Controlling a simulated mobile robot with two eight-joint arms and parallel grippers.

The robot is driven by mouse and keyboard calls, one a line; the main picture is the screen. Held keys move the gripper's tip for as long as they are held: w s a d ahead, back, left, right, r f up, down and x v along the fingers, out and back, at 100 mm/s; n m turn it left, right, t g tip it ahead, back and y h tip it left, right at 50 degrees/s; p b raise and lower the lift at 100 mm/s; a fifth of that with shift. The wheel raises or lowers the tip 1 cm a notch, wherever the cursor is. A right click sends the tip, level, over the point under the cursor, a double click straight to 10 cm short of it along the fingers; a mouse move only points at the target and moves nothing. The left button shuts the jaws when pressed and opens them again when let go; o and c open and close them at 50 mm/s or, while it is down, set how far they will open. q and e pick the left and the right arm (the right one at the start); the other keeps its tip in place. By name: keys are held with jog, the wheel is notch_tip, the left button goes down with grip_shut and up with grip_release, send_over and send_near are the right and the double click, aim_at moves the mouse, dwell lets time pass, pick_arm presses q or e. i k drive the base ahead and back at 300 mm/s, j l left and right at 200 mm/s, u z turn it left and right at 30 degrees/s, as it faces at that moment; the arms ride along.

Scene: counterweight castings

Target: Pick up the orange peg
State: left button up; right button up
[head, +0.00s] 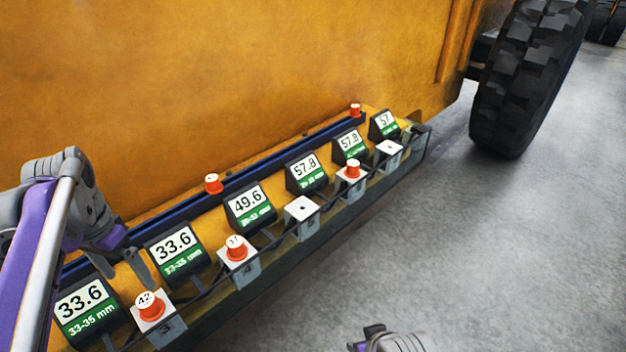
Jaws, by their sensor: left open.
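Several orange pegs show in the head view. One marked 42 (150,308) stands on a white-topped block at the near left, and another peg (237,250) stands on the block to its right. A third peg (352,170) is on a block farther right. Two more sit along the back by the blue rail, one near the middle (213,185) and one at the far end (355,111). My left gripper (122,272) is open and empty, above and behind the peg marked 42. My right arm's end (390,343) shows only partly at the bottom edge; its fingers are unclear.
Display boxes reading 33.6 (82,310), 49.6 (250,207) and similar values line the ledge behind the blocks. Two white-topped blocks (302,207) (389,149) are empty. A yellow machine wall (230,80) rises behind. A large tyre (525,80) stands right; grey floor is clear.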

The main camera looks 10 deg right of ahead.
aim_at(214, 186)
jog(key=i+l, duration=0.2)
jog(key=i, duration=0.2)
jog(key=i+l, duration=0.25)
jog(key=i, duration=0.2)
jog(key=i+l, duration=0.2)
jog(key=i, duration=0.2)
